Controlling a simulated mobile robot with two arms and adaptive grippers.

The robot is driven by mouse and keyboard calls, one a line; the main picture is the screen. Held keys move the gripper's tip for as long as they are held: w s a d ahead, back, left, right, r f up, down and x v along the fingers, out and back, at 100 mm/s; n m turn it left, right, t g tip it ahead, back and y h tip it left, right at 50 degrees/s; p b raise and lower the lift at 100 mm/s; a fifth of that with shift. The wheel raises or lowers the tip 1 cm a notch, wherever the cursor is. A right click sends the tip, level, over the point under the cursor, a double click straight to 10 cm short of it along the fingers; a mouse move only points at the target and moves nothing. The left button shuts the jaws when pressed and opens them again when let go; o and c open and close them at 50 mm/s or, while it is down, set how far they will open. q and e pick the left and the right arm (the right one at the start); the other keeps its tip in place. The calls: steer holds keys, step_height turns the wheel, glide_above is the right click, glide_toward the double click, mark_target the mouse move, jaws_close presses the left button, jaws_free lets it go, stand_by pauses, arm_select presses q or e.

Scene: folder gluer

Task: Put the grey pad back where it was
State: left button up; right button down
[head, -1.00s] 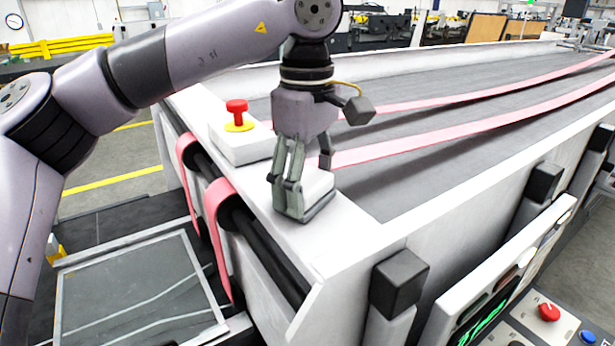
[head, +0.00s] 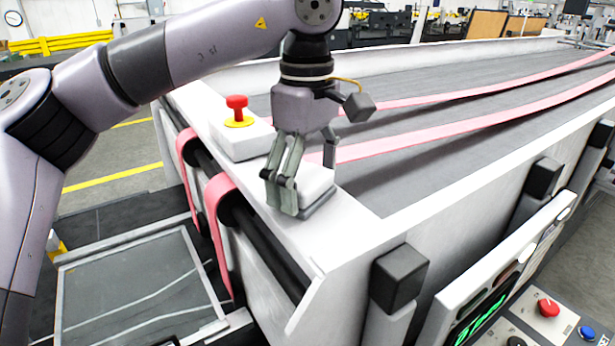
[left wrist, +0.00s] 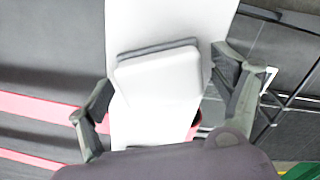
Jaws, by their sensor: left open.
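The grey pad (head: 321,203) shows as a thin dark grey layer under a pale block, on the white ledge (head: 350,236) at the near end of the machine. In the left wrist view the pad's grey edge (left wrist: 157,49) shows along the block's far side, flat on the white surface. My left gripper (head: 308,178) is open around the block, one finger on each side. In the left wrist view gaps show between both fingers (left wrist: 163,95) and the block. My right gripper is not in view.
A red stop button on a white box (head: 236,143) stands on the ledge just behind the pad. Pink belts (head: 400,142) run along the grey bed. A black block (head: 398,278) and a control panel (head: 500,310) are at the near right.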

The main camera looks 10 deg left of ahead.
mark_target(309, 176)
arm_select(q)
steer(key=shift+r, duration=0.35)
step_height(309, 176, up, 5)
steer(key=shift+w+f+b, duration=0.1)
steer(key=shift+b, duration=0.55)
step_height(309, 176, up, 7)
steer(key=p, duration=0.1)
steer(key=shift+f+p, duration=0.15)
steer(key=shift+p, duration=0.15)
